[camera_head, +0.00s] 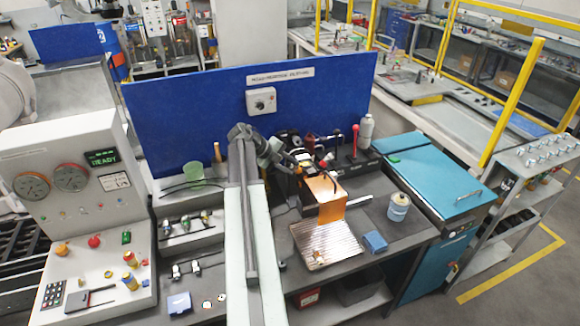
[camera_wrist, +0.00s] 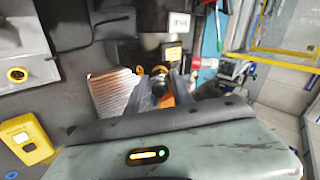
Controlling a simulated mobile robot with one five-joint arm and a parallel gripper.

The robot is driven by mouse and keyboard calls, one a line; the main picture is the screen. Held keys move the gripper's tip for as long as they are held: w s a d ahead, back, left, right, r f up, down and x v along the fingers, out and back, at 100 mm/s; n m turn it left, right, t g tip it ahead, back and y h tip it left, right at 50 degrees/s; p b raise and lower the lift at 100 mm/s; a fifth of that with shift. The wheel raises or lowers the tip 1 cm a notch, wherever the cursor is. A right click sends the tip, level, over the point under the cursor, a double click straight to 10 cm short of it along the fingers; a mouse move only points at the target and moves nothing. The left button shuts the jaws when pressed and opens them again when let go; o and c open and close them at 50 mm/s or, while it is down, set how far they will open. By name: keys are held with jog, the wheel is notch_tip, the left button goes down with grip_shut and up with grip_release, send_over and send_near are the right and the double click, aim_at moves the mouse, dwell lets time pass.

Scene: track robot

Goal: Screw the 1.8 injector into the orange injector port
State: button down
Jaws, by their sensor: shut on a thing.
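My gripper (camera_head: 290,163) is at the back of the bench, close to the dark machine unit that carries an orange block (camera_head: 326,196). In the wrist view my gripper (camera_wrist: 163,84) is shut on a small dark part with an orange ring (camera_wrist: 160,70), seemingly the injector. Its label cannot be read. The orange port cannot be made out clearly; orange shows behind and between the fingers. Whether the held part touches a port cannot be told. Several small injector-like parts (camera_head: 187,223) lie in a grey rack left of my arm.
A ribbed metal tray (camera_head: 325,245) lies in front of the orange block, with a blue block (camera_head: 375,241) beside it. A white-and-blue jar (camera_head: 398,208) and a red-topped lever (camera_head: 355,138) stand nearby. A blue panel (camera_head: 200,110) closes off the back.

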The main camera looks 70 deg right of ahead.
jog(key=m, duration=0.2)
jog(key=shift+m, duration=0.4)
jog(key=c, duration=1.1)
grip_release()
jog(key=shift+c, duration=0.9)
jog(key=shift+r, duration=0.1)
jog(key=n, duration=1.2)
